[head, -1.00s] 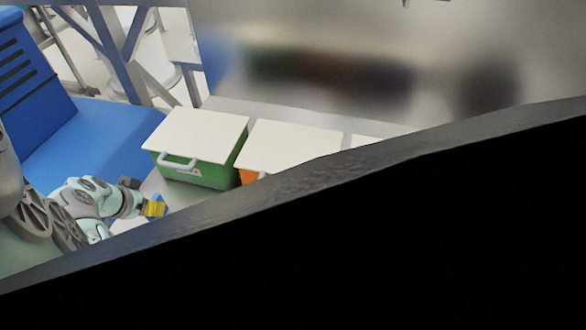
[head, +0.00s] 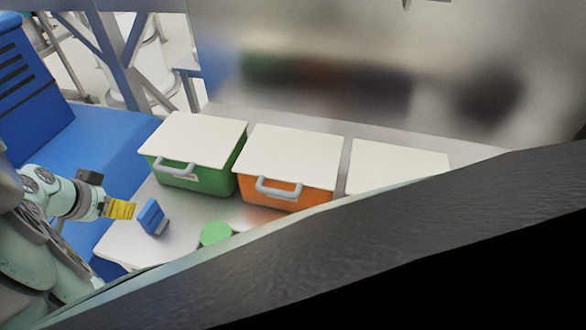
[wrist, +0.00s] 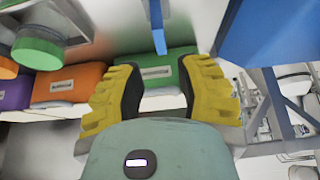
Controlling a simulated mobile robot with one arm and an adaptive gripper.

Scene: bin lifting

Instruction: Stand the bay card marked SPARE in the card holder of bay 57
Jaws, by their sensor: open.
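My gripper (head: 121,209), with yellow ribbed fingers, is at the left in the head view. In the wrist view my gripper (wrist: 162,75) is open, with nothing between its fingers. A small blue upright piece (head: 151,216) stands on the table just right of my fingers, apart from them. A thin blue strip (wrist: 158,38) in the wrist view, above the gap between the fingers, looks like the same piece seen edge-on. I cannot tell whether it is a card or a holder. No SPARE marking or bay number is readable.
A green bin (head: 207,178), an orange bin (head: 302,196) and a third white-lidded bin (head: 400,155) stand in a row behind. A green round object (head: 215,233) lies on the table (head: 130,243). A dark edge hides the lower right.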

